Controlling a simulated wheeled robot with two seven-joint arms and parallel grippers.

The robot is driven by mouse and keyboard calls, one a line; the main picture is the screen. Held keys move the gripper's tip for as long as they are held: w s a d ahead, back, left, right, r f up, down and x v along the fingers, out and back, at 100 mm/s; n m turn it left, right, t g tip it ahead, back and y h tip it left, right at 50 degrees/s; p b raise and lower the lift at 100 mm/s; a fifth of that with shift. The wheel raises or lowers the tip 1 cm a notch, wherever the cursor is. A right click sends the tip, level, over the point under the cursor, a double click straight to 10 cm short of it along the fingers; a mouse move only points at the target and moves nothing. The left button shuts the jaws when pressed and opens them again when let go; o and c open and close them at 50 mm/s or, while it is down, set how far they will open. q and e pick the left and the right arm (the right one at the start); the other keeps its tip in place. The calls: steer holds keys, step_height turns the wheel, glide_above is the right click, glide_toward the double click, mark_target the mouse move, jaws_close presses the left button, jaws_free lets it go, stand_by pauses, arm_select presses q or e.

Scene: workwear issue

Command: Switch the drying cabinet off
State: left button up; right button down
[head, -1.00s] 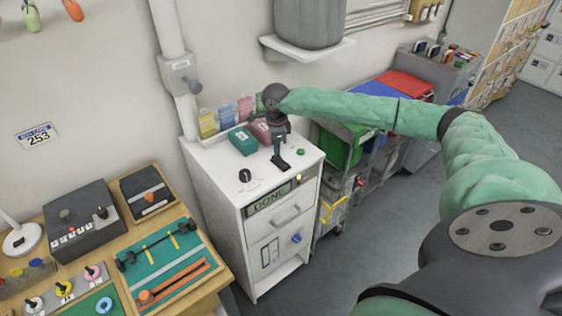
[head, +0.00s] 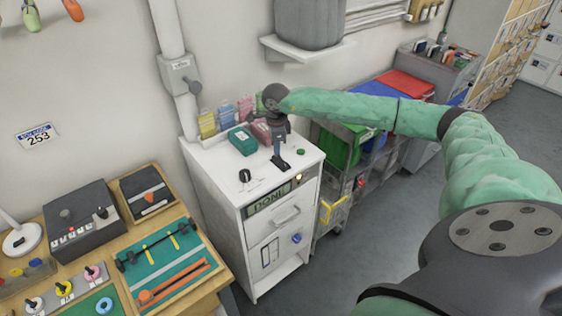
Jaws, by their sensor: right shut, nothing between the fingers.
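The drying cabinet (head: 226,200) is a white cabinet in the middle of the head view, with a display (head: 268,199) reading DONE on its sloping front. A black knob (head: 245,175) sits on its top at the left. A green button (head: 300,152) is at the right of the top, and a small light (head: 299,177) glows beside the display. My right gripper (head: 279,158) is shut and empty, pointing down over the top between knob and green button. A dark part shows at its fingertips; I cannot tell whether they touch it. My left gripper is not in view.
A wooden bench (head: 196,297) with tool trays is at left. A cart with a green bin (head: 338,147) stands at right. A shelf (head: 306,49) hangs above.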

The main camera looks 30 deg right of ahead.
mark_target(277, 157)
stand_by(0.3)
steer(key=shift+f+b, duration=0.85)
steer(key=shift+f, duration=0.1)
stand_by(0.8)
steer(key=shift+r+p, duration=0.6)
steer(key=shift+r, duration=2.9)
